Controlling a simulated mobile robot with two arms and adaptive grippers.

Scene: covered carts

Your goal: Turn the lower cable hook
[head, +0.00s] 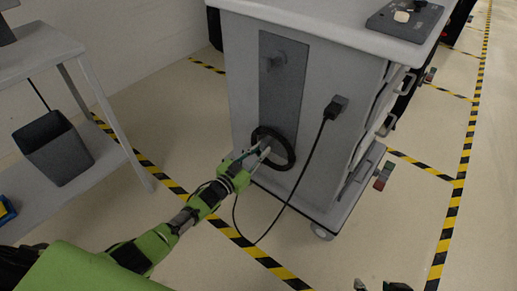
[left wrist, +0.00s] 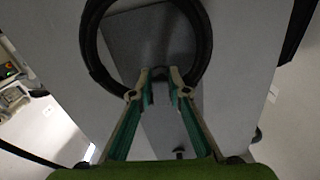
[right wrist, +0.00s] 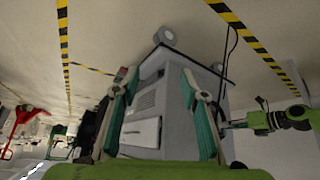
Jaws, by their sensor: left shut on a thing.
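The lower cable hook (left wrist: 160,93) is a small grey piece on the dark grey panel (head: 285,90) of the white cart. A black cable coil (head: 291,156) hangs around it and also shows as a ring in the left wrist view (left wrist: 88,50). My left gripper (head: 264,150) is shut on the lower hook, its fingertips at the lower part of the coil; the fingers hide much of the hook.
A cable runs from a plug (head: 337,105) on the cart side down to the floor. A grey shelf table (head: 45,55) with a dark bin (head: 55,148) stands left. A control box (head: 405,18) sits on the cart top. Floor in front is open.

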